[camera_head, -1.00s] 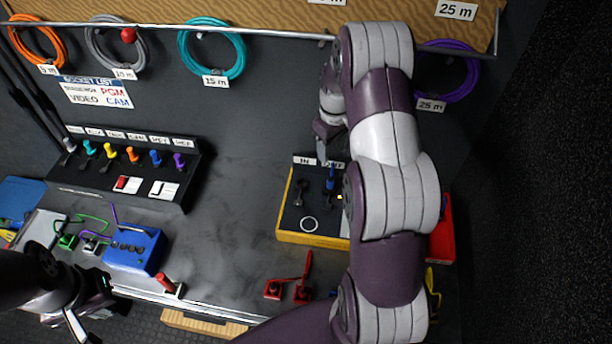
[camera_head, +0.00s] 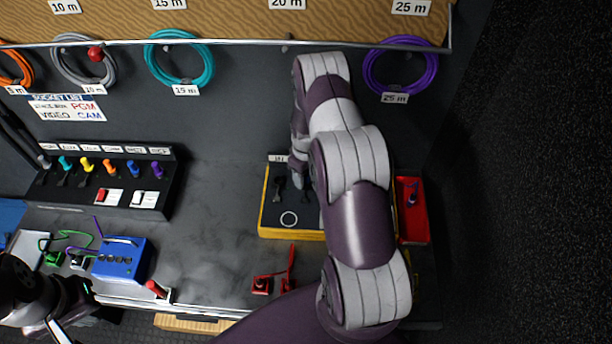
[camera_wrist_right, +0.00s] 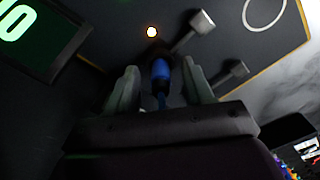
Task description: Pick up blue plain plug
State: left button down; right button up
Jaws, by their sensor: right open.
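A blue plug (camera_wrist_right: 160,75) stands between the two fingers of my right gripper (camera_wrist_right: 160,88) in the right wrist view. The gripper is open, with a finger on each side and gaps to the plug. In the head view my right gripper (camera_head: 297,182) is over the yellow-edged board (camera_head: 290,235), and my right arm hides the plug there. Another blue plug (camera_head: 133,168) stands in the row on the black panel at the left. My left gripper (camera_head: 70,312) is at the lower left; its jaws are unclear.
The board has a dark post (camera_head: 278,184) and a white ring (camera_head: 289,219). A red tray (camera_head: 412,230) holding a bluish item stands right of it. A blue box (camera_head: 120,260) with cables is at left. The grey bench between the panel and the board is mostly clear.

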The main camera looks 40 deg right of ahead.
grip_shut()
jog(key=shift+r, duration=0.1)
